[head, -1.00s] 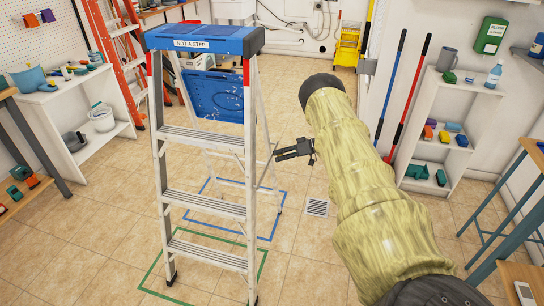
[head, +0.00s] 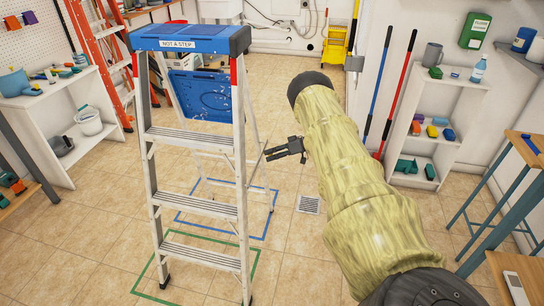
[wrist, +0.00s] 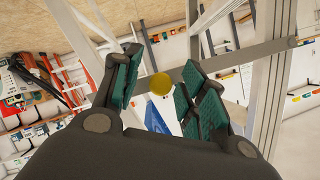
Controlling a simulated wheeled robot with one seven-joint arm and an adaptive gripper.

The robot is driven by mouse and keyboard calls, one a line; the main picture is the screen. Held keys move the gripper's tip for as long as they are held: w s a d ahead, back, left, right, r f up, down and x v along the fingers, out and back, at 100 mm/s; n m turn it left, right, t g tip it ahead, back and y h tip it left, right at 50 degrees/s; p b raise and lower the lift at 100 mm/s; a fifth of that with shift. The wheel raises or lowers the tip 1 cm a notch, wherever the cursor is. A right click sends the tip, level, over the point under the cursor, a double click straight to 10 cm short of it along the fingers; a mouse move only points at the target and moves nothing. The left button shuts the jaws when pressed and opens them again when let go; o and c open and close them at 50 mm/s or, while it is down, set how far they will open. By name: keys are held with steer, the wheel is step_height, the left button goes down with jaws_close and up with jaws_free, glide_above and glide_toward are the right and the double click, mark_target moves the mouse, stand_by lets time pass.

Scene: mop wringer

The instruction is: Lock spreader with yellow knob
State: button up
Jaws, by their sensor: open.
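The stepladder (head: 193,207) stands open, with a blue top cap (head: 190,40) and a blue fold-out shelf (head: 205,95). My gripper (head: 268,153) is beside its right side, at about mid-height, with its fingers pointing left. In the wrist view my gripper (wrist: 161,88) is open, with green pads on both fingers. The round yellow knob (wrist: 161,83) shows in the gap between the fingertips, apart from both. The grey spreader bar (wrist: 262,52) runs from near the knob to the ladder rail at the right, partly behind the right finger. The knob cannot be made out in the head view.
Blue and green outlines (head: 262,237) mark the floor around the ladder's feet. An orange ladder (head: 100,62) leans at the back left. White shelves (head: 440,95) and two long poles (head: 400,95) stand at the right. The tile floor near the drain (head: 309,205) is clear.

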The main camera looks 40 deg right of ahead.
steer(key=v, duration=1.1)
steer(key=shift+d, duration=0.2)
steer(key=shift+s+f, duration=0.1)
steer(key=shift+s, duration=0.05)
